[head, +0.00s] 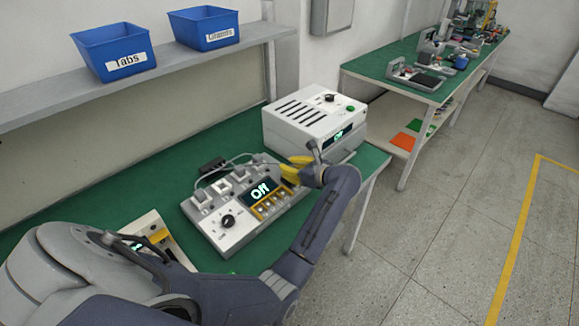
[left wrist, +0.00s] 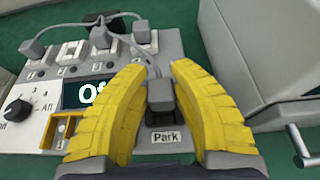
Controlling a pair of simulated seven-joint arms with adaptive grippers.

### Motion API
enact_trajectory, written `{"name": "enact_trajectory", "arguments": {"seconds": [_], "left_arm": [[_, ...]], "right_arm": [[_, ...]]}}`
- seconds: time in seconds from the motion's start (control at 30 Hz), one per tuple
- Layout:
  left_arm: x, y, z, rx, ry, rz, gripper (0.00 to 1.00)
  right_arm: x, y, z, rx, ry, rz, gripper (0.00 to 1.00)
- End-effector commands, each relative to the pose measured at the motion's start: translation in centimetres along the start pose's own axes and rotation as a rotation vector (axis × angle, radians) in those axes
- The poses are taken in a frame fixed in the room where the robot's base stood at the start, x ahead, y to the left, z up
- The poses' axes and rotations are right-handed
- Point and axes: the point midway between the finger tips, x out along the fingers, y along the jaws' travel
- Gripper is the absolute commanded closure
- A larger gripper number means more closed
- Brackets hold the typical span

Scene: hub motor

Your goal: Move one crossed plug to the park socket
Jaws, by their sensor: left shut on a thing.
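My left gripper (head: 296,170) is at the right end of a grey socket panel (head: 237,243) whose display reads "Off". In the left wrist view its yellow fingers (left wrist: 160,95) are shut around a dark grey plug (left wrist: 160,90) with a cable. The plug stands right behind the "Park" label (left wrist: 166,138), at the park socket; whether it is fully seated is hidden. Other grey plugs, one at the far left (left wrist: 32,48) and one in the middle (left wrist: 101,37), stand in the back row with their cables looping behind. My right gripper is not in view.
A white box with vents (head: 300,118) stands close behind and right of the panel. A knob (head: 228,221) is on the panel's front left. Blue bins labelled Tabs (head: 110,50) and another (head: 203,28) sit on the shelf. Green tabletop is clear at the back left.

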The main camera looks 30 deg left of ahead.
Motion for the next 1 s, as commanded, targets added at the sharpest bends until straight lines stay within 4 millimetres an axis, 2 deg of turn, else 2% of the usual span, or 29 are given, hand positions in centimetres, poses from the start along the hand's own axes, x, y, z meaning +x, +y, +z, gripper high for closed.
{"name": "enact_trajectory", "arguments": {"seconds": [1.0], "left_arm": [[0.5, 0.0, -1.3, 0.000, 0.000, 0.000, 1.00]], "right_arm": [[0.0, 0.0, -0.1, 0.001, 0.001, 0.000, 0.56]]}}
